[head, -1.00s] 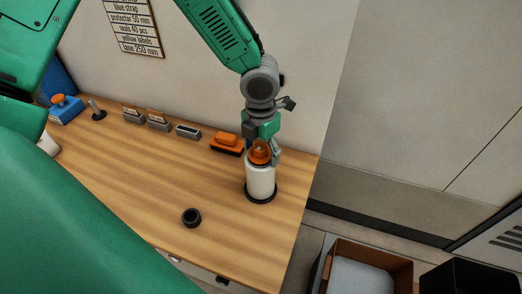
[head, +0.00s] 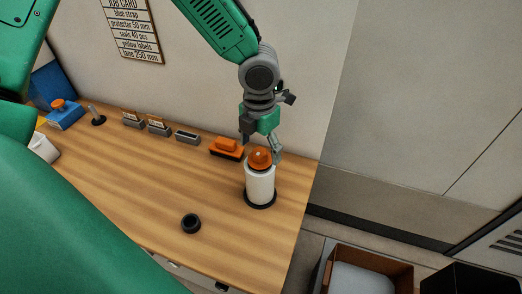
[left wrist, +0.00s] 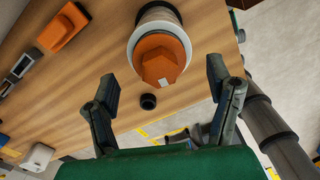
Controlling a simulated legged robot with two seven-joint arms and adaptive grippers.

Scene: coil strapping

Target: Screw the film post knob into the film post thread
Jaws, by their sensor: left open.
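The orange film post knob (head: 260,158) sits on top of the white film roll (head: 260,185), which stands upright on a dark round base at the table's right end. In the left wrist view the knob (left wrist: 161,60) shows from above with a small pale mark on it. The film post thread is hidden under the knob, so how deep it sits cannot be told. My left gripper (head: 261,143) is open and empty just above the knob. In the left wrist view its fingers are spread wide, apart from the knob. My right gripper is not in view.
A black ring-shaped part (head: 191,223) lies on the wooden table (head: 140,200). A box (head: 365,270) stands right of the table. The table's middle is mostly clear.

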